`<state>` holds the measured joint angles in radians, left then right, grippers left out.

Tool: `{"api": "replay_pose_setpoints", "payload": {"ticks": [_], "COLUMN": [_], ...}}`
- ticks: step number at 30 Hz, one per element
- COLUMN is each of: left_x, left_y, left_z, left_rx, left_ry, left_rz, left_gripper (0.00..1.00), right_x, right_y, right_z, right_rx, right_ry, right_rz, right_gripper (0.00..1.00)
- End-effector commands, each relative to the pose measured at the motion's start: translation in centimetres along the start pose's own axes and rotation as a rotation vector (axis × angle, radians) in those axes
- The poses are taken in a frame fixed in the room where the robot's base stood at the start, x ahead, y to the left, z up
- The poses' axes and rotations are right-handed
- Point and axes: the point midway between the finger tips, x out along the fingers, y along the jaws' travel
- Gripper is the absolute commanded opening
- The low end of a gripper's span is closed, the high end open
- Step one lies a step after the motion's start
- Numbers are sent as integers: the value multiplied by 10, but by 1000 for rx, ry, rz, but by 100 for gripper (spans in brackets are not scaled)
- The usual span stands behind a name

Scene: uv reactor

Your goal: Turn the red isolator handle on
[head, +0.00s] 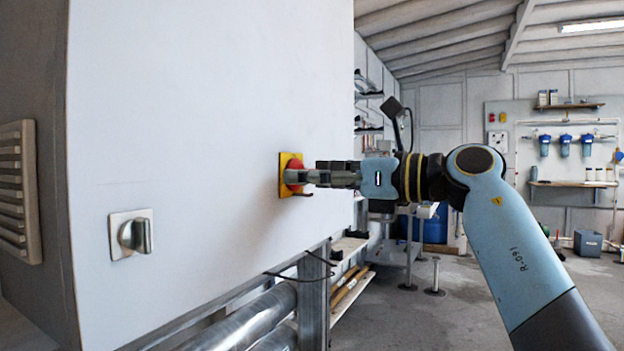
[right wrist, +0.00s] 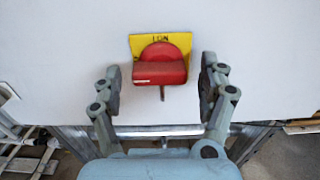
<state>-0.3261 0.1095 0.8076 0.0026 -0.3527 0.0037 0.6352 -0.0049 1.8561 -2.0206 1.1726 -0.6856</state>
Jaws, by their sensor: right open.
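The red isolator handle (head: 295,172) sits on a yellow plate (head: 284,190) on the white cabinet front. In the right wrist view the red handle (right wrist: 160,66) lies crosswise, its grip bar level, below the marking "I ON" on the yellow plate (right wrist: 183,42). A small brown tab (right wrist: 162,93) hangs beneath it. My right gripper (head: 312,177) is in front of the handle; in the right wrist view my right gripper (right wrist: 160,85) is open, one finger on each side of the handle, with gaps on both sides. My left gripper is not in view.
The white cabinet (head: 200,100) fills the left of the head view. A metal knob (head: 135,235) is on its lower left, beside a louvred vent (head: 20,190). Metal pipes (head: 245,320) run below the cabinet. Open floor (head: 450,300) lies to the right.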

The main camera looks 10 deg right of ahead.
Motion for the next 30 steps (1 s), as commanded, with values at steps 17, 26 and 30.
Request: {"api": "replay_pose_setpoints", "payload": {"ticks": [17,26,30], "left_x": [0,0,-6], "left_y": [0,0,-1], "left_z": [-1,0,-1], "left_rx": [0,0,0], "left_ry": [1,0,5], "left_rz": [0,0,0], "left_gripper": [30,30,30], "right_x": [5,5,5], "right_y": [0,0,0], "right_z": [0,0,2], "right_rx": [0,2,23], "right_ry": [0,0,-1], "right_rz": [0,0,0], "right_gripper": [46,20,20]}}
